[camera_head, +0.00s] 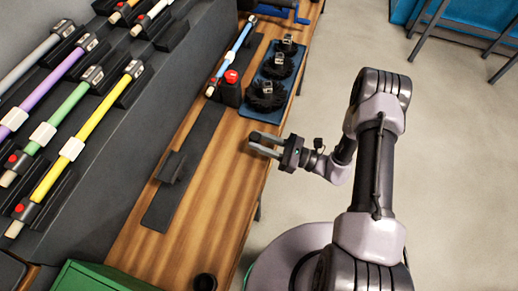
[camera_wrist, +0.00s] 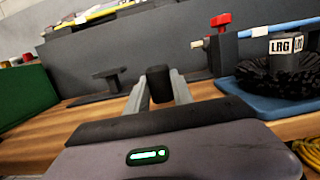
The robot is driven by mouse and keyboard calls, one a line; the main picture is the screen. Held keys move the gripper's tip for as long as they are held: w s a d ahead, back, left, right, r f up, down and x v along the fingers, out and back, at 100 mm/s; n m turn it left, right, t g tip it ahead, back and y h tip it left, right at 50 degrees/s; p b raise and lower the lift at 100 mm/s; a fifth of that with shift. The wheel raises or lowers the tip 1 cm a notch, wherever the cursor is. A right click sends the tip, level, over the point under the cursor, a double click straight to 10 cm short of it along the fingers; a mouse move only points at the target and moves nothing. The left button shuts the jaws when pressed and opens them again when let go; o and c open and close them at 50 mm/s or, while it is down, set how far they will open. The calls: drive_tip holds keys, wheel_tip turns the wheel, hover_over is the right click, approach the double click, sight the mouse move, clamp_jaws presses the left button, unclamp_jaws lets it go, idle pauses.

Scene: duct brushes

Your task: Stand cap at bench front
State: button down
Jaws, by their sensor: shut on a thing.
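A small black cap (camera_wrist: 159,84) stands upright between the two grey fingers of my gripper (camera_wrist: 160,90) in the wrist view. The fingers are shut on it. In the head view my gripper (camera_head: 262,144) reaches left over the right edge of the wooden bench (camera_head: 220,190).
A blue tray (camera_head: 289,113) with black brushes and a black block with a red knob (camera_head: 231,90) lie beyond my gripper. A dark rail (camera_head: 160,212) runs along the bench. A small black cup-like piece (camera_head: 205,282) stands at the near end beside a green box (camera_head: 95,277).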

wheel_tip(320, 180, down, 3)
drive_tip(key=shift+f+b, duration=0.2)
drive_tip(key=shift+b, duration=0.6)
drive_tip(key=shift+r, duration=0.15)
drive_tip(key=c, duration=1.1)
unclamp_jaws()
